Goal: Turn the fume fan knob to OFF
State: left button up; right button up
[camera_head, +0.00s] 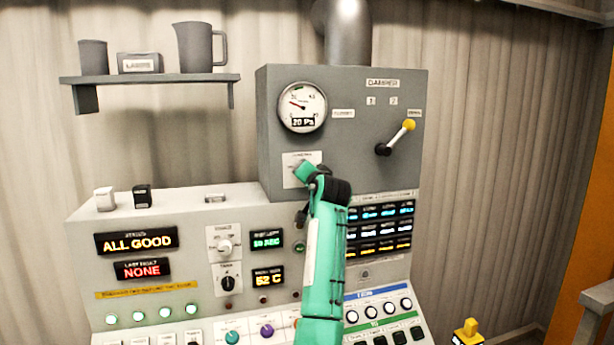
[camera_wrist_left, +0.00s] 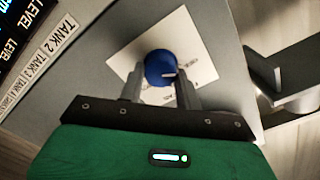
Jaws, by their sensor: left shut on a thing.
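A round blue knob (camera_wrist_left: 160,66) sits on a white label plate (camera_wrist_left: 199,62) in the left wrist view. A thin pale pointer line shows on its face, but I cannot read the setting it points at. My left gripper (camera_wrist_left: 160,88) has one finger on each side of the knob and is shut on it. In the head view, my teal left arm reaches up to the white plate (camera_head: 290,181) on the grey box, and my left gripper (camera_head: 303,172) covers the knob there. My right gripper is not in view.
Above the plate is a round gauge (camera_head: 302,107) reading 20 Pa. A damper lever (camera_head: 396,138) with a yellow tip is to its right. Below are a display panel (camera_head: 380,228) and several knobs and buttons. A shelf (camera_head: 150,78) holds a jug at the upper left.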

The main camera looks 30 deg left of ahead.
pick_arm(q)
jog(key=shift+f, duration=0.2)
jog(key=o, duration=1)
jog(key=shift+r, duration=0.1)
jog(key=b+v, duration=0.4)
jog(key=v, duration=1)
jog(key=shift+a, duration=0.1)
